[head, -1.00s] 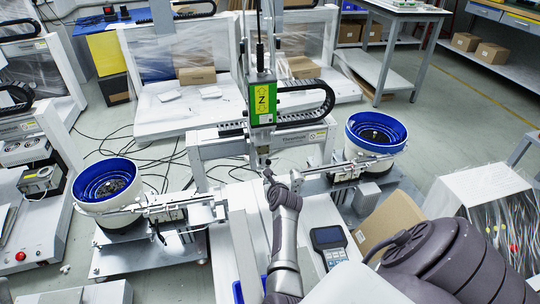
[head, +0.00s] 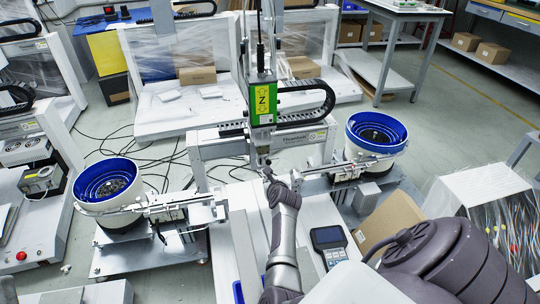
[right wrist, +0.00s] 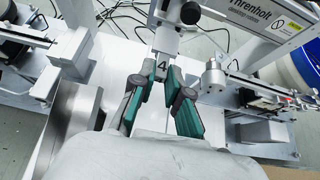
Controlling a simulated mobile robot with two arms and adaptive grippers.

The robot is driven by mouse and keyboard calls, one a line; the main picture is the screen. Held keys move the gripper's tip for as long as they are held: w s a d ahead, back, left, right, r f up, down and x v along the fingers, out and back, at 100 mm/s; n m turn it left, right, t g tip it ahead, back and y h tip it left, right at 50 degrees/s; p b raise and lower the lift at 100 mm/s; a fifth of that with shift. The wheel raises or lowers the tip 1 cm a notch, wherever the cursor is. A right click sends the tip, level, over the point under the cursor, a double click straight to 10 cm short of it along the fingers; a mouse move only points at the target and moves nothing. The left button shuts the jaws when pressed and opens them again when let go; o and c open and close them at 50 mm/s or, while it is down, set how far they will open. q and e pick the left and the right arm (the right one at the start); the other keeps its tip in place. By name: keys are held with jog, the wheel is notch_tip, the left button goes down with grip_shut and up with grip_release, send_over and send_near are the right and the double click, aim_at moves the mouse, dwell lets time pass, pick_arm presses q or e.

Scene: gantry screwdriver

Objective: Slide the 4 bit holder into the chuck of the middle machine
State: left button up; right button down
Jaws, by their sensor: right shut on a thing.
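The middle machine has a green block marked Z (head: 262,103), with its spindle and chuck area (head: 262,142) below it. My right gripper (head: 267,173) is close under the spindle, at the end of the arm coming up from below. In the right wrist view, my right gripper (right wrist: 159,80) has its green-padded fingers either side of a small grey piece labelled 4, the bit holder (right wrist: 162,66). It is shut on the holder. The spindle's lower end (right wrist: 166,42) is just beyond the holder; I cannot tell whether they touch. My left gripper is not in view.
Blue-rimmed bowl feeders stand left (head: 108,186) and right (head: 376,133) of the machine, with feed rails reaching towards its middle. A handheld controller (head: 329,246) and a cardboard box (head: 388,222) are right of my arm.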

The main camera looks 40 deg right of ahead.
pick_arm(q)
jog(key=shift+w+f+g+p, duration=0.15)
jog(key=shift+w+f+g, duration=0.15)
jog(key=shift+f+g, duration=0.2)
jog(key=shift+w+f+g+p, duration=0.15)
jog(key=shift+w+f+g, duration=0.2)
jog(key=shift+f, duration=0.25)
pick_arm(e)
jog(key=shift+w+d, duration=0.2)
jog(key=shift+w, duration=0.1)
dwell(0.4)
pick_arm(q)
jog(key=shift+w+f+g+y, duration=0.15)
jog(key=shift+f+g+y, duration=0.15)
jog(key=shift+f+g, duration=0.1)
pick_arm(e)
jog(key=shift+w+d, duration=0.25)
jog(key=shift+w, duration=0.2)
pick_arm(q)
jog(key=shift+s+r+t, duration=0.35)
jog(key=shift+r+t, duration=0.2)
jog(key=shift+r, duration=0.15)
pick_arm(e)
jog(key=shift+w+d, duration=0.4)
jog(key=shift+w, duration=0.4)
